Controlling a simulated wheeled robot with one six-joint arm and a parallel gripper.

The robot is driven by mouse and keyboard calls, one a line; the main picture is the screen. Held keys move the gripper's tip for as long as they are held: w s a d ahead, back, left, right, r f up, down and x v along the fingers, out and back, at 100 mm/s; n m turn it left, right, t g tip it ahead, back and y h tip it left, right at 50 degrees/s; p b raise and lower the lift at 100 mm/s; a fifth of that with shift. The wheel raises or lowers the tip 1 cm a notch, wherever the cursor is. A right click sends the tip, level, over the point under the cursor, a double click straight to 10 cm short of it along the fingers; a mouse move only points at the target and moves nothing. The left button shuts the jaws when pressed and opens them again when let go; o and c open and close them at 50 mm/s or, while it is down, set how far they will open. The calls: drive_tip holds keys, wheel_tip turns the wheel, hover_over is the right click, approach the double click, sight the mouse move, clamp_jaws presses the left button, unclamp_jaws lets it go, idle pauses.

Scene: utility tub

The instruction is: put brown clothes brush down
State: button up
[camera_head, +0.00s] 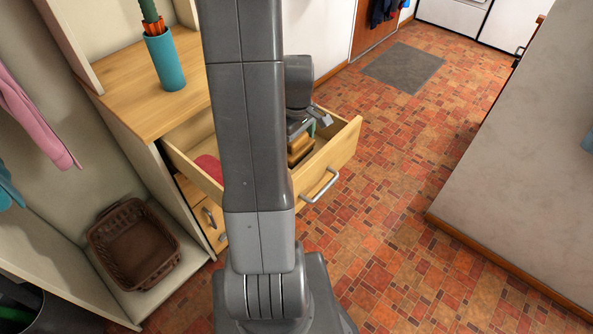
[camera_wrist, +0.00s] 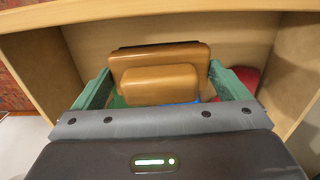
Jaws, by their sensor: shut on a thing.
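The brown clothes brush (camera_wrist: 158,84) is between the green fingers of my gripper (camera_wrist: 160,72) in the wrist view. A wider brown block (camera_wrist: 160,55) shows just behind it; I cannot tell whether it is part of the brush. In the head view brown (camera_head: 300,149) shows beside my gripper (camera_head: 304,132), inside the open wooden drawer (camera_head: 340,150). My gripper is shut on the brush. I cannot tell whether the brush touches the drawer floor. My arm hides the middle of the drawer.
A red item (camera_wrist: 247,78) lies in the drawer, with bits of green and blue under the brush. A teal vase (camera_head: 166,62) stands on the cabinet top (camera_head: 128,92). A brown basket (camera_head: 134,245) sits at lower left. The tiled floor to the right is clear.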

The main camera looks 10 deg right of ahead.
sight(297, 164)
wheel_tip(297, 164, down, 8)
drive_tip(key=shift+f, duration=0.25)
drive_tip(key=o, duration=0.5)
drive_tip(key=shift+f, duration=0.15)
drive_tip(key=r, duration=1.3)
drive_tip(key=shift+w+a+r, duration=0.15)
drive_tip(key=shift+w+r, duration=0.2)
drive_tip(key=shift+r, duration=0.05)
